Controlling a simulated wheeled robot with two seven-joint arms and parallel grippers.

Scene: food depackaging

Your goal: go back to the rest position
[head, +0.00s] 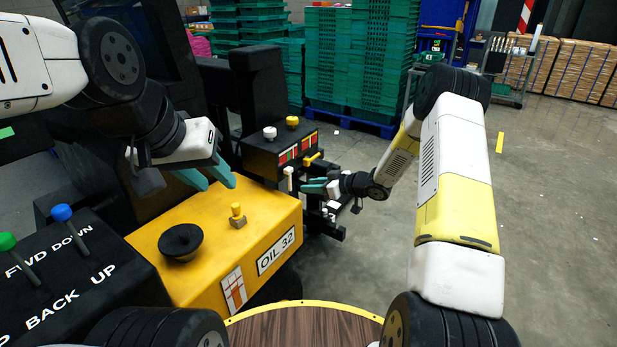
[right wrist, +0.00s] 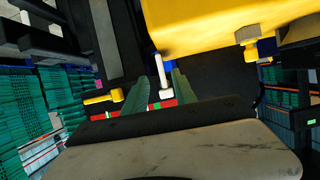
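A black round knob (head: 180,241) and a small yellow knob (head: 237,214) stand on the yellow body. Blue (head: 62,213) and green (head: 8,241) levers stand at the left. Green crate stacks (head: 350,60) are behind. The floor at the right (head: 550,200) is clear.

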